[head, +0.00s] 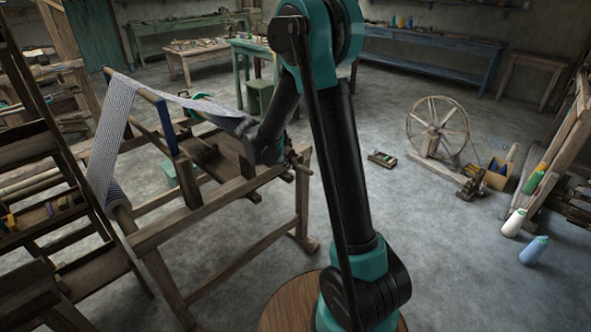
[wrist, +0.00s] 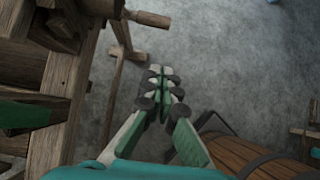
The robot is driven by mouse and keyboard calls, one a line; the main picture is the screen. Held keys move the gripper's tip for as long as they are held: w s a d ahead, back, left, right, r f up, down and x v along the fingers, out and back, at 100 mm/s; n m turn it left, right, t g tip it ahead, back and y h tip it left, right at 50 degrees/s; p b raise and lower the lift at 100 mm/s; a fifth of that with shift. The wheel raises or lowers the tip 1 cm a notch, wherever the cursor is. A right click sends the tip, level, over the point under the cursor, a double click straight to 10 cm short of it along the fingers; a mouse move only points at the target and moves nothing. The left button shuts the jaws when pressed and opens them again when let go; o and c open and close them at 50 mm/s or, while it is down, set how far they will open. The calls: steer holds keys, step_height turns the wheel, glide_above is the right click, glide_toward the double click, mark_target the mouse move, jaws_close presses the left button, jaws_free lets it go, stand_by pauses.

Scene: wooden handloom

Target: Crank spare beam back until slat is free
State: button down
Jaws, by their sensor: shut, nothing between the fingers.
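The striped cloth (head: 150,92) runs from a lower roller (head: 120,212) up over a blue-ended rail and across to a dark wound end (head: 236,124), which looks like the spare beam. My wrist hides part of that end, and I cannot make out the slat. A wooden crank-like piece (head: 299,160) sticks out at the right end of the stand; in the wrist view a short peg (wrist: 148,18) on an arm shows beyond my fingers. My gripper (wrist: 160,72) is shut and empty, with floor below its tips, apart from the peg. In the head view its fingers are hidden.
The wooden stand (head: 228,190) lies left of my arm. A larger dark loom frame (head: 40,165) fills the left edge. Tables line the back.

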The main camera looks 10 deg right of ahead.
mark_target(309, 171)
steer(key=w+d+r+x, duration=0.1)
steer(key=x, duration=1.2)
steer(key=shift+d+r, duration=0.35)
steer(key=shift+w, duration=0.1)
steer(key=shift+w+d+r, duration=0.2)
steer(key=shift+w+d, duration=0.4)
steer(key=shift+d, duration=0.25)
steer(key=shift+a, duration=0.1)
